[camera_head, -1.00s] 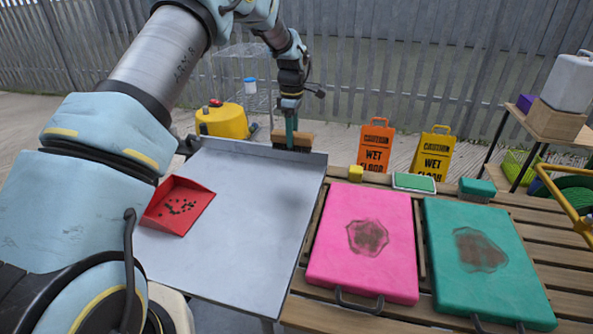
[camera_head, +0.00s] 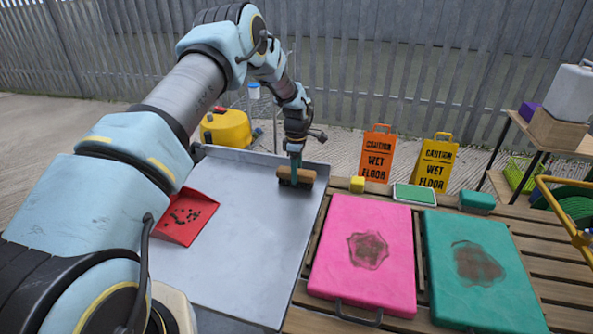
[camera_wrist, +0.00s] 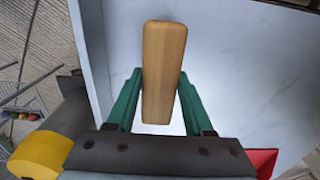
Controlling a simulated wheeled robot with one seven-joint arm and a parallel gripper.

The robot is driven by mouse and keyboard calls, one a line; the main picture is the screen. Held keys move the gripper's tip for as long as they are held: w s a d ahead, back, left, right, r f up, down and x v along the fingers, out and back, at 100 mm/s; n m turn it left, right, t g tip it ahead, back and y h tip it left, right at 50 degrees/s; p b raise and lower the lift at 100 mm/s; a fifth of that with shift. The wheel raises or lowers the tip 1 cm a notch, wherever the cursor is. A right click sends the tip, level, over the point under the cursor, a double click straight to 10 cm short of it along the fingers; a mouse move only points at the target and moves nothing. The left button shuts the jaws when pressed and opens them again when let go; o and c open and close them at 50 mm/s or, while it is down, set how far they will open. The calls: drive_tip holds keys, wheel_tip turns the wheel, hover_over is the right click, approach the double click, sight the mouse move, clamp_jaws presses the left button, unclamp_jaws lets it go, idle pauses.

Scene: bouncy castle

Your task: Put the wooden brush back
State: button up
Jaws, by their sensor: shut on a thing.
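The wooden brush (camera_head: 297,178) has a brown block and is at the far right part of the grey metal tray table (camera_head: 240,215). My gripper (camera_head: 295,160) points down from above and its green fingers are shut on the brush. In the wrist view the brush's plain wooden top (camera_wrist: 163,72) sits between the two green fingers of my gripper (camera_wrist: 158,90). The brush is over or on the tray surface; I cannot tell whether it touches. Its bristles are mostly hidden.
A red dustpan (camera_head: 187,217) with dark bits lies on the tray's left. A slatted bench to the right holds a pink pad (camera_head: 340,285), a green pad (camera_head: 500,295), a yellow sponge (camera_head: 357,184) and green scrubbers. A yellow canister (camera_head: 226,128) stands behind the tray. The tray's middle is clear.

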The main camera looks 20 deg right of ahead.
drive_tip(key=shift+f, duration=0.15)
drive_tip(key=o, duration=1.3)
